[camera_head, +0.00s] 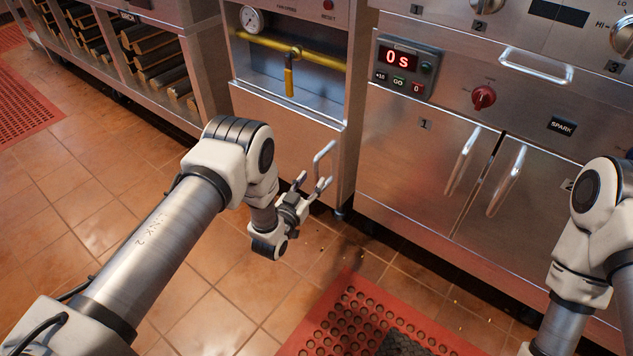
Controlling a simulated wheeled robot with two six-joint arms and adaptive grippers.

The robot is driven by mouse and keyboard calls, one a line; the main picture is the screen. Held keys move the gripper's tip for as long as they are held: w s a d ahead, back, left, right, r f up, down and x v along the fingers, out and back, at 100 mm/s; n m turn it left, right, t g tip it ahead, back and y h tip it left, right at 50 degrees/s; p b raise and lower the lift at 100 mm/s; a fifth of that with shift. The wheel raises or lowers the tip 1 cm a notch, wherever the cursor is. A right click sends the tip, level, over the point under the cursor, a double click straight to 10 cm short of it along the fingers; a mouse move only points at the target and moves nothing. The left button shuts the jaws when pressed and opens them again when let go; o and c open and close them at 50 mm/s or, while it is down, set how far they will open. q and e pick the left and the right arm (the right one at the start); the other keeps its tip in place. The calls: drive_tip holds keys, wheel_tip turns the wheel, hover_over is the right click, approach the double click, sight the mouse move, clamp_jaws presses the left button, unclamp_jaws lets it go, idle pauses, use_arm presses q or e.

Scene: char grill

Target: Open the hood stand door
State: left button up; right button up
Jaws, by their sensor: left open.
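The hood stand (337,90) is the steel cabinet at upper centre, with a gauge and a yellow pipe in its open upper bay. Its plain steel door (280,125) is below that bay and looks closed; my left arm hides its lower left part. A U-shaped metal handle (326,149) stands out near the door's right edge. My left gripper (313,184) is open, its fingers pointing at the lower part of the handle. The fingertips overlap the handle in the picture; I cannot tell whether they touch it. My right arm shows at the right edge, its gripper out of view.
A grill cabinet (400,165) with two handled doors, a red knob (484,97) and a timer (407,67) stands to the right. Open wood racks (160,60) are at upper left. A red perforated mat (340,318) lies on the tiled floor (215,310). Floor left of my arm is clear.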

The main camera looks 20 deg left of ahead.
sight(314, 177)
use_arm(q)
drive_tip(key=w, duration=0.1)
drive_tip(key=w+b, duration=0.1)
drive_tip(key=w, duration=0.1)
drive_tip(key=shift+d+f, duration=0.2)
drive_tip(key=shift+w+r, duration=0.15)
drive_tip(key=shift+w, duration=0.2)
clamp_jaws()
drive_tip(key=shift+s, duration=0.15)
